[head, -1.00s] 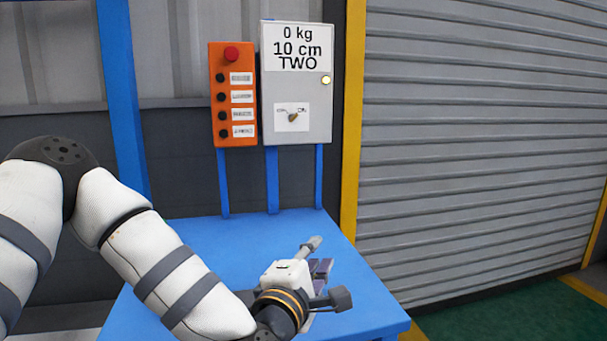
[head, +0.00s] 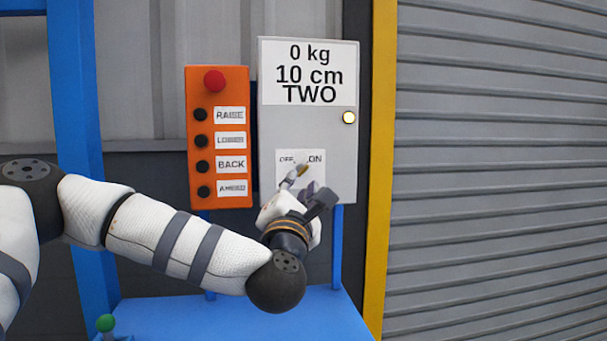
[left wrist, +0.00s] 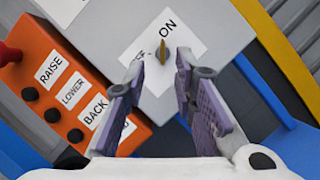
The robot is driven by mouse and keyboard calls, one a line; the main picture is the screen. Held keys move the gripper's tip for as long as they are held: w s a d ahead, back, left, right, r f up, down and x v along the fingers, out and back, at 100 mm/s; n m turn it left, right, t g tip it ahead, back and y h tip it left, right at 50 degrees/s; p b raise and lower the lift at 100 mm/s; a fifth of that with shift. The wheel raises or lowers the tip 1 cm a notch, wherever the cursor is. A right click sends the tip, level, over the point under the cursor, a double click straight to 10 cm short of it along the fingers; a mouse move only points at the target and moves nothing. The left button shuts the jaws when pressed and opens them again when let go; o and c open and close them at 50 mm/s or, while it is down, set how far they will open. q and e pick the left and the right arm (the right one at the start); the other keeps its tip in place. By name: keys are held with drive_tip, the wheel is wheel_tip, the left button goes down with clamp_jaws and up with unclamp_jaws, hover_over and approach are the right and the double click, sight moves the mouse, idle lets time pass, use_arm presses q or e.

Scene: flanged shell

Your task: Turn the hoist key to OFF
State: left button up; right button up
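The hoist key (head: 302,169) is a small brass-coloured key on a white OFF/ON label (head: 316,168), low on the grey control box (head: 308,130). In the left wrist view the key (left wrist: 163,52) points toward the word ON. My left gripper (head: 296,184) is raised in front of the label and hides its lower part. In the left wrist view its two purple-grey fingers (left wrist: 158,78) are spread apart, with the key seen between and just beyond their tips. I cannot tell whether either finger touches it. My right gripper is not in view.
An orange button box (head: 219,140) with a red knob (head: 214,81) and RAISE, LOWER and BACK labels is left of the grey box. A blue table (head: 250,315) lies below.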

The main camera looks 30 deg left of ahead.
sight(304, 172)
use_arm(q)
drive_tip(key=x, duration=0.6)
drive_tip(key=shift+w+a+f, duration=0.1)
drive_tip(key=shift+w+f, duration=0.05)
drive_tip(key=shift+w, duration=0.15)
clamp_jaws()
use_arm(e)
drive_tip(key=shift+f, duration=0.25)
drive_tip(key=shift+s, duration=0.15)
